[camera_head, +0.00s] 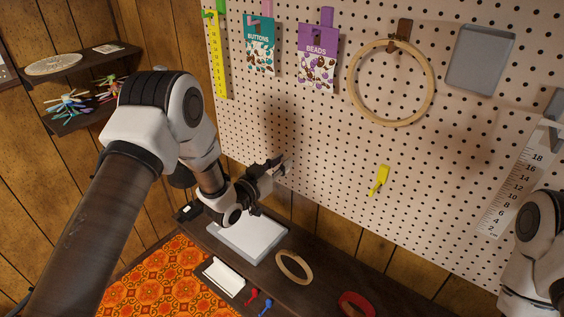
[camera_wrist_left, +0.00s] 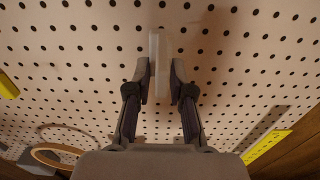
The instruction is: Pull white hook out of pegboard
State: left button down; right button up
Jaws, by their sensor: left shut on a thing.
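The white hook (camera_wrist_left: 156,50) shows in the left wrist view as a pale upright piece against the pegboard (camera_head: 330,130). My left gripper (camera_head: 278,165) is at the lower left part of the board. In the wrist view my left gripper (camera_wrist_left: 160,82) has one finger on each side of the white hook and is shut on it. The hook appears to be at the board; whether its pegs sit in the holes cannot be told. In the head view the gripper mostly hides it. My right gripper is out of view; only part of my right arm shows at the lower right.
A yellow hook (camera_head: 380,180) is on the board to the right. Above hang a wooden hoop (camera_head: 353,106), a beads packet (camera_head: 318,62), a buttons packet (camera_head: 260,50) and a yellow ruler (camera_head: 217,60). A grey tray (camera_head: 238,246) lies on the dark table below.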

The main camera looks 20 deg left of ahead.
pick_arm(q)
jog(key=v, duration=0.4)
jog(key=shift+s, duration=0.15)
dwell(0.4)
